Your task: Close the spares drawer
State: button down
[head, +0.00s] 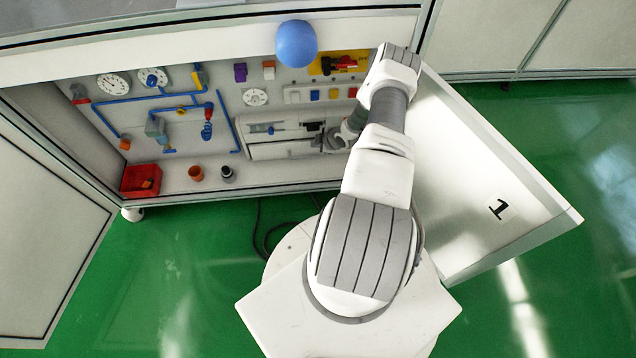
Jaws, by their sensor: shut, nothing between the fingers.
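The spares drawer (285,150) is a pale grey, wide box low in the middle of the open cabinet. Its front panel faces me, and above that edge I see what looks like its inside, with small dark and grey items, so it appears to be pulled out. How far is hard to tell. My gripper (329,141) is shut and empty at the drawer's right end, close to its front. Whether it touches the drawer I cannot tell. My forearm and wrist hide the area to the right of it.
Open cabinet doors stand at left (45,225) and right (500,185). On the cabinet floor are a red bin (130,180), an orange cup (196,173) and a dark cup (227,172). Gauges, blue pipes and coloured buttons line the back panel. Green floor lies clear at lower left.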

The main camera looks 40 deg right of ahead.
jog(key=shift+w+d+r, duration=0.1)
jog(key=shift+w+d, duration=0.1)
jog(key=shift+w, duration=0.1)
jog(key=shift+w, duration=0.1)
dwell(0.4)
